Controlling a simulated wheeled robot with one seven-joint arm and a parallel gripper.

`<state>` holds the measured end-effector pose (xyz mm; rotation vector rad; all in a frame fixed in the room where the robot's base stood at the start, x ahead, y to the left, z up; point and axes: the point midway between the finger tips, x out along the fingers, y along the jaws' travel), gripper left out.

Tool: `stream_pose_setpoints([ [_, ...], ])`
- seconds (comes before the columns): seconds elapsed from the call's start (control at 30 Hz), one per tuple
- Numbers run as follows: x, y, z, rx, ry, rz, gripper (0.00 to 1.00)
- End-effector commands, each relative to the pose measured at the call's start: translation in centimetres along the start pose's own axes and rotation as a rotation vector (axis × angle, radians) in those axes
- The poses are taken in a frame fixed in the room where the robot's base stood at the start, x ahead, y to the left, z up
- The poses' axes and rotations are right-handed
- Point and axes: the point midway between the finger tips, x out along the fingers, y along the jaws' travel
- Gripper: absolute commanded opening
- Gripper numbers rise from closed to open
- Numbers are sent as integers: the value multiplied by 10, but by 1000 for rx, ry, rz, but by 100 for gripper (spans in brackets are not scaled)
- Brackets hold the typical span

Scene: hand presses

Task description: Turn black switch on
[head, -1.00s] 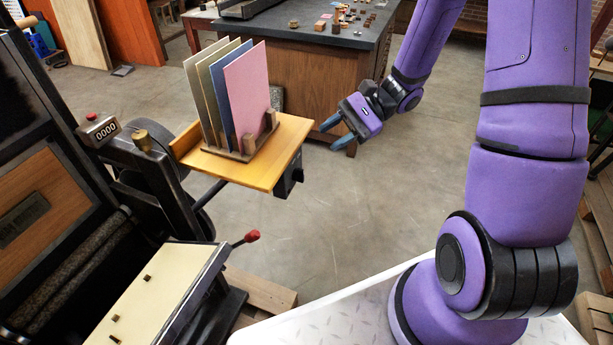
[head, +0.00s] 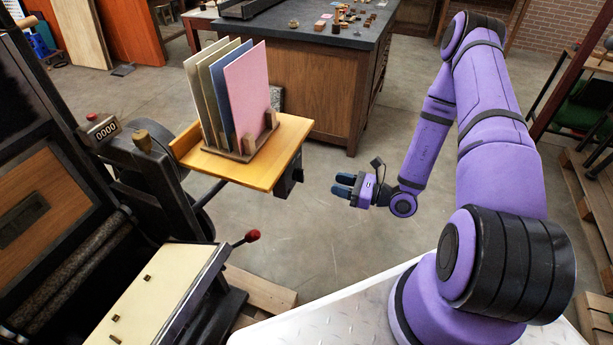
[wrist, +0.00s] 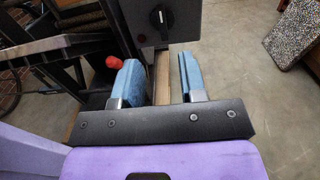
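The black switch (wrist: 161,18) is a round rotary knob with a white mark, on the face of a grey box (wrist: 176,30) at the top of the wrist view. In the head view the dark switch box (head: 286,183) hangs under the right edge of the wooden shelf; its knob is hard to make out there. My gripper (head: 338,184) is to the right of the box, pointing left at it with a gap between. In the wrist view my blue fingers (wrist: 160,72) are apart with nothing between them, and the knob lies ahead, roughly in line with the gap.
The wooden shelf (head: 285,150) carries a rack of coloured cards (head: 245,95). A red-knobbed lever (head: 252,236) sticks out from the press at left below the shelf. A dark-topped workbench (head: 325,38) stands behind. The floor around my gripper is open.

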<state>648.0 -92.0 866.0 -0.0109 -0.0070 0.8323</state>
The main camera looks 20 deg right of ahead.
Motion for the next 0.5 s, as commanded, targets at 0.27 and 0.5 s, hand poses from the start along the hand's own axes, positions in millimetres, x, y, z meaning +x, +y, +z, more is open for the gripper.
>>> stream_pose_setpoints([
  [0.27,14,0,-6,13,1,-20,38],
  [0.5,55,0,-6,11,1,-18,38],
])
